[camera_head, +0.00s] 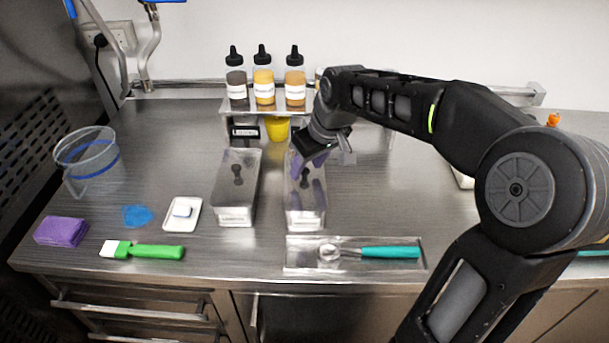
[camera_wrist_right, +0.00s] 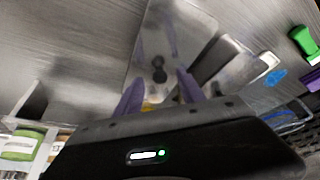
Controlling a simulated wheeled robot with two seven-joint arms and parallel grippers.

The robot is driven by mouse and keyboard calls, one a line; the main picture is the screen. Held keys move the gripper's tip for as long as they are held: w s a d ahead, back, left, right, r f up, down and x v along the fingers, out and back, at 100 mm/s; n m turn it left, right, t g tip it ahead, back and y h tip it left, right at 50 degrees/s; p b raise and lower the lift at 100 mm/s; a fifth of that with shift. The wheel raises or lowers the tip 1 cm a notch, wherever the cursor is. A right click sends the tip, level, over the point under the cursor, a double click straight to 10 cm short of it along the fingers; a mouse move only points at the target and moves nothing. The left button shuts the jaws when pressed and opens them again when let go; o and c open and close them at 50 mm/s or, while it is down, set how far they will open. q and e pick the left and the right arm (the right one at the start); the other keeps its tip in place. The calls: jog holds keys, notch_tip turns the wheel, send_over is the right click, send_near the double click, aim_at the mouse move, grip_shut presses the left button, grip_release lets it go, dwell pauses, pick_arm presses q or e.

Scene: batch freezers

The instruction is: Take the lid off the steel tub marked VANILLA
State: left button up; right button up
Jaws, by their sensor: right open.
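Two long steel tubs with lids stand side by side mid-counter, the left tub (camera_head: 233,207) and the right tub (camera_head: 306,216). Each has a white front label too small to read, so I cannot tell which is VANILLA. Dark knobs stand up on the left lid (camera_head: 226,181) and on the right lid (camera_head: 294,203); the right lid also shows in the right wrist view (camera_wrist_right: 178,25). My right gripper (camera_head: 307,165) is open above the right tub. In the right wrist view its purple fingers (camera_wrist_right: 158,86) are apart, with the right lid's knob (camera_wrist_right: 158,70) just beyond them, apparently untouched.
Sauce bottles (camera_head: 263,85) stand on a shelf behind the tubs. A scoop (camera_head: 385,252) lies on a tray in front of the right tub. Left are a clear jug (camera_head: 88,165), purple sponge (camera_head: 61,231), green brush (camera_head: 150,251) and white dish (camera_head: 181,222).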

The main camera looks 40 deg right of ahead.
jog(key=shift+x, duration=0.8)
grip_shut()
dwell(0.4)
